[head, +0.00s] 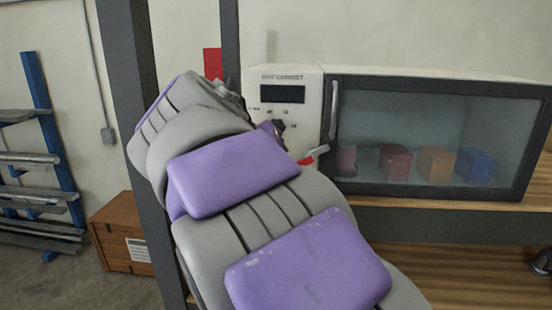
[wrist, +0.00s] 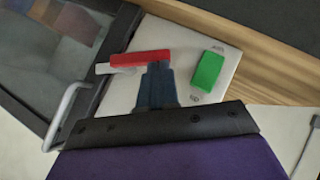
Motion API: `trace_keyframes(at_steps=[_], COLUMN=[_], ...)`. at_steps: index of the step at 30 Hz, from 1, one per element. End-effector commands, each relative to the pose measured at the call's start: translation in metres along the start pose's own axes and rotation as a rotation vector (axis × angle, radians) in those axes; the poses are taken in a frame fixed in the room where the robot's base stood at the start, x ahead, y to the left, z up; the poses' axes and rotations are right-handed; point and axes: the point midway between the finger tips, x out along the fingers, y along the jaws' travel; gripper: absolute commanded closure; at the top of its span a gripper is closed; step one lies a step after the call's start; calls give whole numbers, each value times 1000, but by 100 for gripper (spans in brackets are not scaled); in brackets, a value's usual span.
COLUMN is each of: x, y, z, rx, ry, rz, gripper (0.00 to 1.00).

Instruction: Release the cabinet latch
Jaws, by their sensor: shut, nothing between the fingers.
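The white cabinet (head: 293,88) stands on a wooden shelf, with a display panel on its left and a dark-framed glass door (head: 450,84) that looks closed. The latch, a red bar with a pale end (head: 313,156), sits low on the panel beside the door. In the wrist view the latch (wrist: 140,58) lies across my fingertips. My gripper (wrist: 158,68) is shut and empty, its tips right at the red bar; I cannot tell if they touch it. In the head view my arm mostly hides the gripper. A green button (wrist: 207,71) is right of the latch in the wrist view.
A vertical door handle (head: 334,110) juts out near the latch; it also shows in the wrist view (wrist: 66,112). Several coloured blocks (head: 436,164) sit behind the glass. A dark post (head: 140,90) stands left of my arm. A wooden box (head: 122,232) is on the floor.

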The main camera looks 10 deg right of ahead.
Motion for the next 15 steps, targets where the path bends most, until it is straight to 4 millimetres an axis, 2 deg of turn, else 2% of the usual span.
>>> trace_keyframes(at_steps=[15], x=[21], y=[-9], z=[21], rx=[-345], ry=[-5], rz=[353], gripper=[100])
